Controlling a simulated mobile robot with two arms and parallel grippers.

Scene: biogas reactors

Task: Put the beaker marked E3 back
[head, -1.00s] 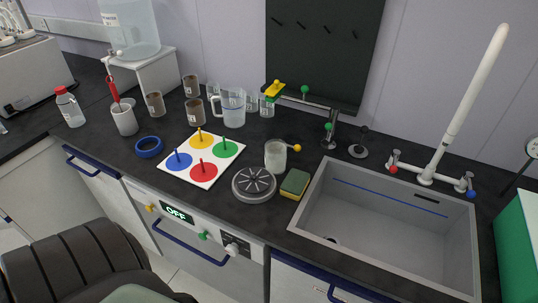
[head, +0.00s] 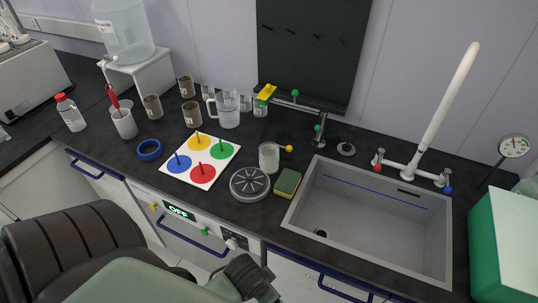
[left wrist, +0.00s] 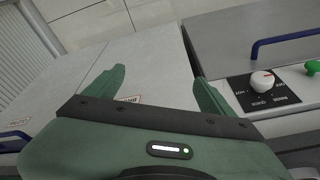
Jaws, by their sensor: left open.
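Several small beakers stand on the dark counter in the head view; their markings are too small to read, so I cannot tell which is E3. Brown-filled beakers (head: 191,112) stand at the back left. Clear beakers (head: 260,106) stand behind and beside a jug (head: 228,109). My left gripper (left wrist: 158,78) is open and empty in the left wrist view, in front of the cabinet fronts. My right gripper is not in view.
A white board with four coloured discs and pegs (head: 201,180) lies left of the round plate. The sink (head: 370,215) and its tall tap (head: 412,172) are at the right. A blue ring (head: 149,149) and a red-capped bottle (head: 71,113) are at the left. Cabinet handles stick out below the counter.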

